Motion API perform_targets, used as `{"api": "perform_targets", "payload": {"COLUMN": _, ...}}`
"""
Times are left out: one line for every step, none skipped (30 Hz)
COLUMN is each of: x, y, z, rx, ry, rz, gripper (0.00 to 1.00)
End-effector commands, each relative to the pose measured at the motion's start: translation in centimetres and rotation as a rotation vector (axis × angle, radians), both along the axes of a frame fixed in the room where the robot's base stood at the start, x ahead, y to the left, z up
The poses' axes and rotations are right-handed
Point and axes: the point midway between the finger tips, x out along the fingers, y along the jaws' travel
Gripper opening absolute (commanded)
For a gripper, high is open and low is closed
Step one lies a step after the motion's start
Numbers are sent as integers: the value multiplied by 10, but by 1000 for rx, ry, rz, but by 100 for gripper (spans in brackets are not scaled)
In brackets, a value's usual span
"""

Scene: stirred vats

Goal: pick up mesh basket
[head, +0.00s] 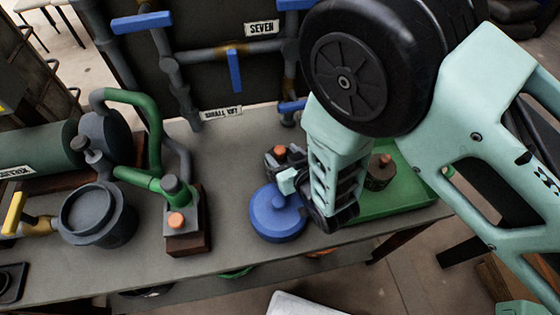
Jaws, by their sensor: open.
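A small dark brown cylinder with an orange-red knob on top, which looks like the mesh basket (380,178), stands in the green tray (405,200) at the right of the bench. Its weave is too small to make out. My gripper (308,203) is open and points down, left of this cylinder and apart from it. It hangs over or beside the right edge of a round blue lid (275,217). My arm hides part of the tray. I cannot tell the gripper's exact height above the bench.
A grey block with an orange button (278,155) stands behind the blue lid. A grey pot (97,214) and a pump on a wooden block (186,238) with green pipe stand left. Pipes with blue handles (235,70) line the back panel. Bare bench (225,150) lies between.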

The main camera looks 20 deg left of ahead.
Motion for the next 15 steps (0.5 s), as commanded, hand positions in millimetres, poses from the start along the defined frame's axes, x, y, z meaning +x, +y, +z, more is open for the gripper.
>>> {"api": "perform_targets", "payload": {"x": 1, "y": 2, "z": 0, "rx": 1, "ry": 0, "rz": 1, "gripper": 51}}
{"api": "perform_targets", "payload": {"x": 1, "y": 2, "z": -1, "rx": 1, "ry": 0, "rz": 1, "gripper": 51}}
{"api": "perform_targets", "payload": {"x": 1, "y": 2, "z": -1, "rx": 1, "ry": 0, "rz": 1, "gripper": 51}}
{"api": "perform_targets", "payload": {"x": 1, "y": 2, "z": -1, "rx": 1, "ry": 0, "rz": 1, "gripper": 51}}
{"api": "perform_targets", "payload": {"x": 1, "y": 2, "z": -1, "rx": 1, "ry": 0, "rz": 1, "gripper": 51}}
{"api": "perform_targets", "payload": {"x": 1, "y": 2, "z": -1, "rx": 1, "ry": 0, "rz": 1, "gripper": 51}}
{"api": "perform_targets", "payload": {"x": 1, "y": 2, "z": -1, "rx": 1, "ry": 0, "rz": 1, "gripper": 51}}
{"api": "perform_targets", "payload": {"x": 1, "y": 2, "z": -1, "rx": 1, "ry": 0, "rz": 1, "gripper": 46}}
{"api": "perform_targets", "payload": {"x": 1, "y": 2, "z": -1, "rx": 1, "ry": 0, "rz": 1, "gripper": 35}}
{"api": "perform_targets", "payload": {"x": 1, "y": 2, "z": -1, "rx": 1, "ry": 0, "rz": 1, "gripper": 26}}
{"api": "perform_targets", "payload": {"x": 1, "y": 2, "z": -1, "rx": 1, "ry": 0, "rz": 1, "gripper": 18}}
{"api": "perform_targets", "payload": {"x": 1, "y": 2, "z": -1, "rx": 1, "ry": 0, "rz": 1, "gripper": 7}}
{"api": "perform_targets", "payload": {"x": 1, "y": 2, "z": -1, "rx": 0, "ry": 0, "rz": 1, "gripper": 0}}
{"api": "perform_targets", "payload": {"x": 1, "y": 2, "z": -1, "rx": 0, "ry": 0, "rz": 1, "gripper": 0}}
{"api": "perform_targets", "payload": {"x": 1, "y": 2, "z": 0, "rx": 2, "ry": 0, "rz": 1, "gripper": 0}}
